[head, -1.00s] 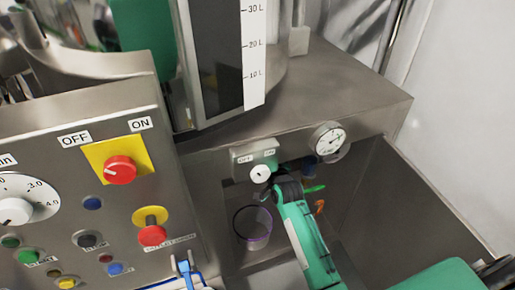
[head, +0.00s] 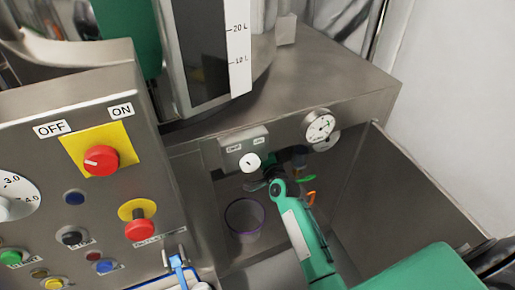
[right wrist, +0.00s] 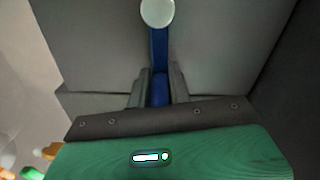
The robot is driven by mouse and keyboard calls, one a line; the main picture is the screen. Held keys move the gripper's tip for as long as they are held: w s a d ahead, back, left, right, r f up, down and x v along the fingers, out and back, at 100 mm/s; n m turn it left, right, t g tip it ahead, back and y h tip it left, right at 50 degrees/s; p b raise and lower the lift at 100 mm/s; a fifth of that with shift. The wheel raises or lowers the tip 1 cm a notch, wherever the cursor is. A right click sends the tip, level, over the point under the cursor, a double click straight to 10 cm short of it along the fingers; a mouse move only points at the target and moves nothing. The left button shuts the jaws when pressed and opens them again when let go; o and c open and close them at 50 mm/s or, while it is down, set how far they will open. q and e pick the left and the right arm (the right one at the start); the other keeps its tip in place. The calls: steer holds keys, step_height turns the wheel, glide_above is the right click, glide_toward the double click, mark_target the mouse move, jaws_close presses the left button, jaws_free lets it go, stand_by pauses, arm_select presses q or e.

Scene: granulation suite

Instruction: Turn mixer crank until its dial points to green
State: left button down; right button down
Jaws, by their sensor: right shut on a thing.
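In the right wrist view, my right gripper (right wrist: 158,78) is shut on a blue bar (right wrist: 158,50), one finger on each side. The bar, seemingly the crank's handle, ends in a round white knob (right wrist: 157,12). In the head view, my green right arm reaches into the recess under the steel machine; its fingers and the bar are largely hidden there. A round white gauge with a dark needle (head: 319,126) is on the machine front. A small white dial (head: 250,162) sits below a two-label plate. I cannot tell which is the mixer's dial, and no green mark is legible on either.
A control panel (head: 30,105) with a red OFF/ON knob (head: 101,160) and several coloured buttons fills the left. A purple-rimmed round container (head: 244,217) stands in the recess, left of my arm. Small green and orange parts (head: 310,198) are just right of my arm. A steel wall bounds the right.

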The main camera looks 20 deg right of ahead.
steer(key=shift+f+m, duration=0.3)
stand_by(0.4)
steer(key=c, duration=1.3)
jaws_free()
steer(key=s+b, duration=0.1)
steer(key=s, duration=0.8)
steer(key=s+b, duration=0.1)
steer(key=s, duration=0.4)
steer(key=shift+d+b, duration=0.25)
steer(key=shift+b, duration=0.05)
steer(key=shift+w, duration=0.1)
